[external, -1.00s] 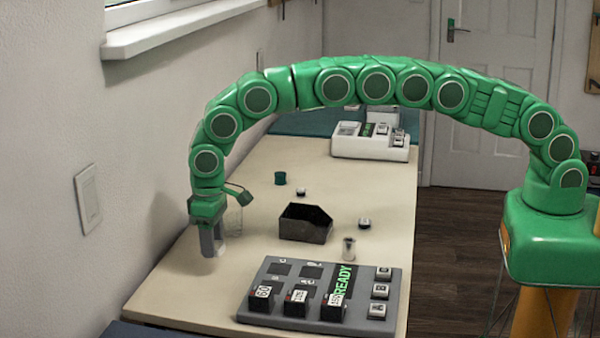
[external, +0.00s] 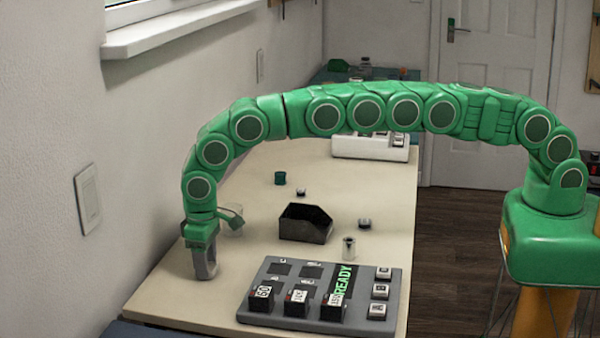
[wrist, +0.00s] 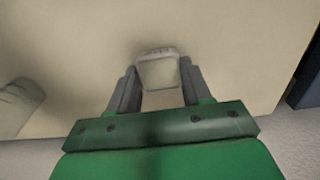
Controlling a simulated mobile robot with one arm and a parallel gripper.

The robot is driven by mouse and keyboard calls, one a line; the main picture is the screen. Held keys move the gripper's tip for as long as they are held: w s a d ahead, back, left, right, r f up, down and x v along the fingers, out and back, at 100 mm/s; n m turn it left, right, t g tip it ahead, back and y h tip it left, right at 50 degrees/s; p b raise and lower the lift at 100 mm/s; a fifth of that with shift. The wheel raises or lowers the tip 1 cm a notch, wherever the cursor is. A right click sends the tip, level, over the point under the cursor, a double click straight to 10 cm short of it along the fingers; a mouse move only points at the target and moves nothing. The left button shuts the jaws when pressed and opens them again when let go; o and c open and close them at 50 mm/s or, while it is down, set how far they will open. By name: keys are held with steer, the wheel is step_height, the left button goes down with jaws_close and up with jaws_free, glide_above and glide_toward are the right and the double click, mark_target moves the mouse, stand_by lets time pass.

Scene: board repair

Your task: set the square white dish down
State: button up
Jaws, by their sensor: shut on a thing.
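The square white dish (wrist: 158,73) shows between the two grey fingers of my gripper (wrist: 157,92) in the wrist view, over the beige table top. My gripper is shut on the dish. In the external view my gripper (external: 204,265) points down at the table's left side, low over the surface. The dish is mostly hidden by the fingers there. I cannot tell whether the dish touches the table.
A black open bin (external: 305,224) and a small metal cup (external: 348,247) stand behind the board. The wall is close on the left.

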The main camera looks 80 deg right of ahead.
steer(key=shift+f, duration=0.1)
steer(key=o, duration=1.2)
